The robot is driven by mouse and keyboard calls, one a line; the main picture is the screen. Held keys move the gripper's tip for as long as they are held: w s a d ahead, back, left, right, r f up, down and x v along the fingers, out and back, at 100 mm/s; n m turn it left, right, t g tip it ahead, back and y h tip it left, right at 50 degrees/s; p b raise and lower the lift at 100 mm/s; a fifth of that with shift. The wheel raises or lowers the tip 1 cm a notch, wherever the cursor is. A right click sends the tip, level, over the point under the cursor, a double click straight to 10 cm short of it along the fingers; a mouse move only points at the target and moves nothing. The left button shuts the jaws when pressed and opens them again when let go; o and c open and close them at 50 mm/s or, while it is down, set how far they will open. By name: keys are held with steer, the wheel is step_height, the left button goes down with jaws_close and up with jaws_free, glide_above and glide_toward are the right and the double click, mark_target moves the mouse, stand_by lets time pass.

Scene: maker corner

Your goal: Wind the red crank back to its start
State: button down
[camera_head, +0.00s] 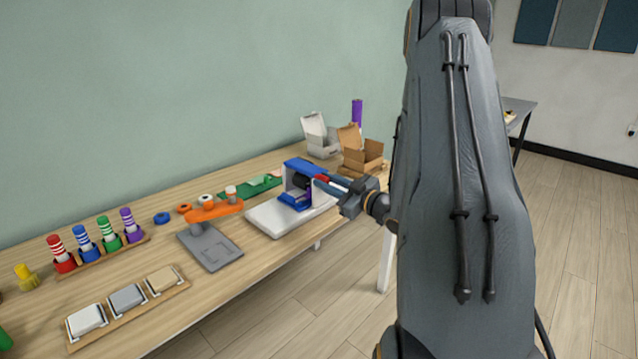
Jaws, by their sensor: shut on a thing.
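The red crank (321,178) shows as a small red piece on the right side of a blue device (298,169). The device stands on a white base (266,217) at the right end of the wooden bench. My gripper (326,184) reaches in from the right and is shut on the red crank. The fingers hide most of the crank, so its angle cannot be told. A dark roller-like part and a purple part show under the blue arm of the device.
An orange-topped grey stand (212,246) is left of the device. An open white box (319,137) and a cardboard box (361,157) stand behind it. Colored holders (86,251) and a tray of tiles (126,298) fill the left. My arm blocks the right side.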

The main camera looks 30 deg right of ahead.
steer(key=c, duration=1.6)
jaws_free()
steer(key=shift+o, duration=0.2)
steer(key=b+v, duration=0.1)
steer(key=v, duration=0.6)
steer(key=shift+s, duration=0.35)
